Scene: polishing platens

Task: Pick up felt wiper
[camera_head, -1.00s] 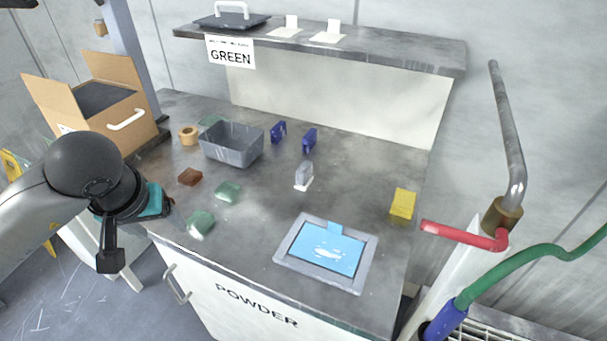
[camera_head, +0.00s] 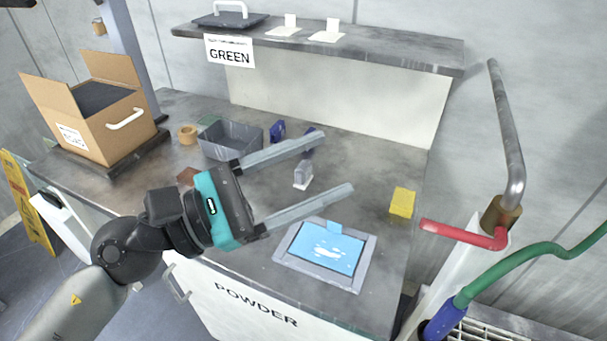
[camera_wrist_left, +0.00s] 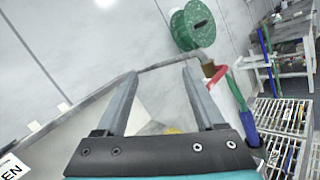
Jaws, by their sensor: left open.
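A small grey block with a white base (camera_head: 303,176), which looks like the felt wiper, stands on the grey bench top. My left gripper (camera_head: 337,160) is open, its two long grey fingers reaching right over the bench. In the head view the block shows between the fingers, partly covered at its top by the upper finger. I cannot tell the height of the fingers above it. In the left wrist view the open fingers (camera_wrist_left: 159,72) have nothing between them that I can make out as the wiper. My right gripper is not in view.
A grey bin (camera_head: 225,139), blue pieces (camera_head: 277,130) and a tan ring (camera_head: 188,134) stand behind. A framed blue pad (camera_head: 328,247) lies in front and a yellow block (camera_head: 402,202) to the right. A shelf (camera_head: 400,52) overhangs the back. A red-handled pipe (camera_head: 465,235) stands right.

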